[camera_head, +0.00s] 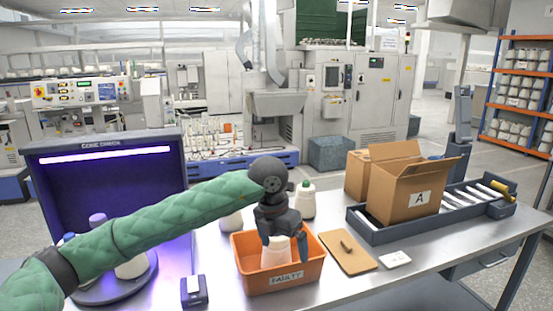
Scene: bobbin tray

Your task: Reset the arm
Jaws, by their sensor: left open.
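My left arm comes in from the left in a green sleeve and reaches across the table. My left gripper (278,239) points down over the orange bin (281,284) labelled FAULTY. It is open. A white bobbin (276,254) stands in the bin right below the fingers; I cannot tell whether the fingers touch it. My right gripper is not in view.
A lit inspection booth (104,165) with bobbins stands at the left. Bobbins stand behind the bin, one with a green top (305,202). A brown board (347,252), a white card (395,259) and a cardboard box (405,190) marked A on a dark tray (385,233) are at the right.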

